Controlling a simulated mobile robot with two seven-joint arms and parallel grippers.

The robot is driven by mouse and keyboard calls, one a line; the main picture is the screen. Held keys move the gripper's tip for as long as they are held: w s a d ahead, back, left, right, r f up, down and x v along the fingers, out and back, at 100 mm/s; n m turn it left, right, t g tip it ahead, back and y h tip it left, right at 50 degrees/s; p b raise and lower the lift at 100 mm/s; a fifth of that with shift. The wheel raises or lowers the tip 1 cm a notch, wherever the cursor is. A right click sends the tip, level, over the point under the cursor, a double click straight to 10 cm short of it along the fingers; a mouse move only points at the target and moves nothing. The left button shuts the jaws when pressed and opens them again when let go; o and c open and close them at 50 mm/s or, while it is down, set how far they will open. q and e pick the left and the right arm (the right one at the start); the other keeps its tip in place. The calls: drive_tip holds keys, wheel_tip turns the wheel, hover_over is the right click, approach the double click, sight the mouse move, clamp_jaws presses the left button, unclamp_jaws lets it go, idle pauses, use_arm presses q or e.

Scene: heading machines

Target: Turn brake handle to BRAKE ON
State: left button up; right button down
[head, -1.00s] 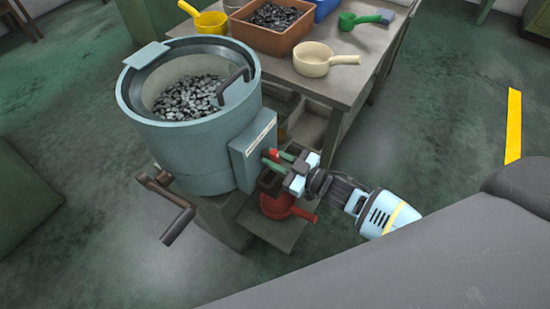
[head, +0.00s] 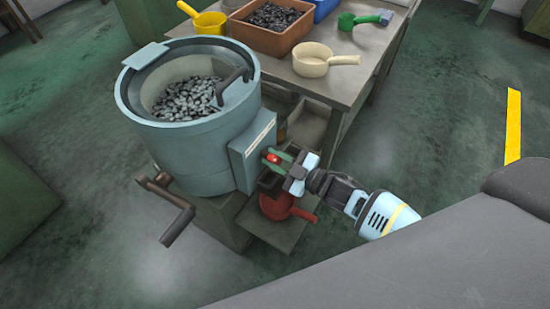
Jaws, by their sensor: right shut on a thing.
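The blue-grey drum machine (head: 190,150) stands at the left centre, with a blue-grey box (head: 250,150) on its right side. A small red part (head: 273,158), which looks like the end of the brake handle, shows in front of this box. My right gripper (head: 275,160) reaches in from the right and is shut on it. The fingers hide most of the handle, and any BRAKE ON marking is too small to read. My left gripper is not in view.
A red pan (head: 276,207) sits on a low shelf below my right gripper. A brown crank (head: 168,205) sticks out at the drum's lower left. A workbench (head: 345,88) with a cream pan (head: 313,60) and an orange-brown bin (head: 262,40) stands behind.

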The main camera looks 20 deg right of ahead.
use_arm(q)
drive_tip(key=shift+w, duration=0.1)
use_arm(e)
drive_tip(key=c, duration=1.3)
unclamp_jaws()
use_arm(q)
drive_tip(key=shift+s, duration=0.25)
use_arm(e)
drive_tip(key=shift+v, duration=3.95)
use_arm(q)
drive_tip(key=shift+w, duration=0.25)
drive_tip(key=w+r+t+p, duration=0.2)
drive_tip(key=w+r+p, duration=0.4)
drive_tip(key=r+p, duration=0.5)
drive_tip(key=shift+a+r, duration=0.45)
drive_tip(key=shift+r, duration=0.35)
use_arm(e)
drive_tip(key=s+m+g+h, duration=0.1)
drive_tip(key=s+m+h, duration=0.2)
drive_tip(key=s, duration=0.7)
drive_tip(key=s+m+g+h, duration=0.2)
drive_tip(key=s+m, duration=0.3)
drive_tip(key=s, duration=0.5)
drive_tip(key=s+f+m+g+h, duration=0.1)
drive_tip(key=s+m+g+h, duration=0.1)
drive_tip(key=s, duration=0.8)
drive_tip(key=shift+a+m+h, duration=0.1)
drive_tip(key=shift+m+h, duration=0.8)
drive_tip(key=shift+h, duration=0.1)
